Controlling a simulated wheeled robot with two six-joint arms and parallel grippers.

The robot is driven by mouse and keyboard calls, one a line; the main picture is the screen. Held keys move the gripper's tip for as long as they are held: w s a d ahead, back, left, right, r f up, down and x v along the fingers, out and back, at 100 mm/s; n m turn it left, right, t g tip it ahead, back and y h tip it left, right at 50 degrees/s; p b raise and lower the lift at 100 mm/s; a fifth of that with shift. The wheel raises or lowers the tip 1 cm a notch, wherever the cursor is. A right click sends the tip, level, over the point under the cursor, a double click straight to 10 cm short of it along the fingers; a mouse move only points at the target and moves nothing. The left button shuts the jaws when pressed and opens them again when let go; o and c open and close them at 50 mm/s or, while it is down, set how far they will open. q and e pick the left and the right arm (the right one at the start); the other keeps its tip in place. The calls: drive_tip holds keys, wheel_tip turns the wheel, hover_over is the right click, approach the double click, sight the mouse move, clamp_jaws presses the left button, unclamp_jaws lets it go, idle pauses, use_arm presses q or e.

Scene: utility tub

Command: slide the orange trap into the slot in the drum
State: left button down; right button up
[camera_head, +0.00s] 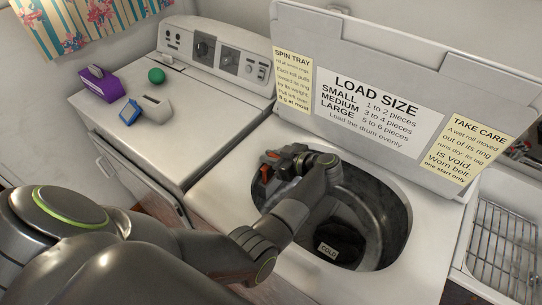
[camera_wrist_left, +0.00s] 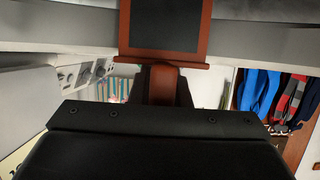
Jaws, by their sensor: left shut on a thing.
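The orange trap (camera_wrist_left: 204,30) is a dark panel in an orange frame with a narrow tab, seen in the left wrist view. My left gripper (camera_wrist_left: 165,75) is shut on its tab. In the head view my left gripper (camera_head: 272,164) is over the left rim of the drum opening, and only small orange parts of the trap (camera_head: 265,172) show past it. The drum (camera_head: 385,205) is open, grey inside, with a dark piece marked COLD (camera_head: 328,251) low down. My arm hides part of the drum, and I cannot make out the slot. My right gripper is not in view.
The raised lid (camera_head: 380,65) with printed signs stands behind the opening. A second white machine at left bears a purple box (camera_head: 100,83), a green ball (camera_head: 156,75), a blue item (camera_head: 130,110) and a pale box (camera_head: 157,107). A wire rack (camera_head: 505,250) is at right.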

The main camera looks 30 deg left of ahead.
use_arm(q)
drive_tip(key=shift+f, duration=0.25)
drive_tip(key=c, duration=1.4)
unclamp_jaws()
drive_tip(key=shift+o, duration=0.5)
drive_tip(key=shift+d, duration=0.1)
drive_tip(key=shift+f, duration=0.1)
drive_tip(key=shift+s, duration=0.1)
